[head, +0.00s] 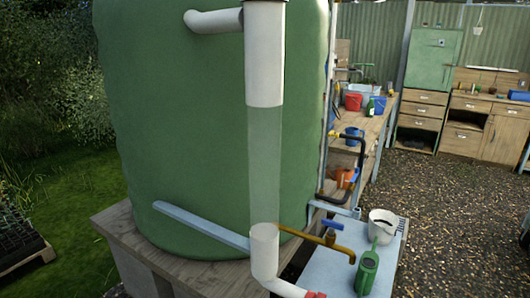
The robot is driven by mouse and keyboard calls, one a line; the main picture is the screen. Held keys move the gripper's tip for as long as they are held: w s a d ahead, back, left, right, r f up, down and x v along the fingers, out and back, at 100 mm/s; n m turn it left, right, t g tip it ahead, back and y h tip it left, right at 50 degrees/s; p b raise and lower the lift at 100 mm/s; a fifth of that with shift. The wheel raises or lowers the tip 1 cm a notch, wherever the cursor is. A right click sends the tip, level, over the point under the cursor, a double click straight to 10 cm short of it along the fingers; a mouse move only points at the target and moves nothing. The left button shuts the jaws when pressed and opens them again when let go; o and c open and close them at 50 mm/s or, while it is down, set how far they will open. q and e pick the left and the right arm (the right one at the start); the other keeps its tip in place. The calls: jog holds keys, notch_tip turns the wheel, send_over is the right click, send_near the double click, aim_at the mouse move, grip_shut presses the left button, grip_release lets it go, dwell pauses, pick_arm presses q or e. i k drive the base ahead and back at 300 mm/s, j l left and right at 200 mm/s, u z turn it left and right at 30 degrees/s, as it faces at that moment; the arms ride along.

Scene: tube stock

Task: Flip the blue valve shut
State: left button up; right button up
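A brass tap (305,237) runs out to the right from beside the white downpipe at the tank's foot, its spout bent down at the end. A small dark blue lever (333,225) sits on top of it, pointing roughly right; its exact angle to the tap is too small to tell. Another blue handle (352,132) shows on the black and brass pipework further back, by the bench. I cannot tell which blue part is the named valve. Neither of my grippers is in view.
The green tank (170,110) stands on a wooden platform (112,222), with the white downpipe (264,60) in front. A pale grey bar (195,223) crosses the tank low. Open gravel (450,220) lies right.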

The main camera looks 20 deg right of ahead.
aim_at(352, 180)
jog(key=z, duration=1.2)
jog(key=i+l+z, duration=0.3)
jog(key=l, duration=0.25)
jog(key=i+l+z, duration=0.3)
jog(key=l, duration=0.2)
jog(key=i+l+z, duration=0.3)
jog(key=l, duration=0.15)
jog(key=i+l, duration=0.25)
jog(key=i, duration=0.25)
jog(key=i+l, duration=0.25)
jog(key=i, duration=0.2)
jog(key=i+u, duration=0.65)
jog(key=u, duration=0.2)
jog(key=i+l+u, duration=0.2)
jog(key=u, duration=0.2)
jog(key=i+l+u, duration=0.3)
jog(key=u, duration=0.15)
jog(key=i+l+u, duration=0.25)
jog(key=u, duration=0.25)
jog(key=i+l+u, duration=0.25)
jog(key=l+u, duration=0.25)
jog(key=i+l+u, duration=0.15)
jog(key=l+u, duration=0.2)
jog(key=u, duration=0.15)
jog(key=l+u, duration=0.5)
jog(key=i, duration=0.05)
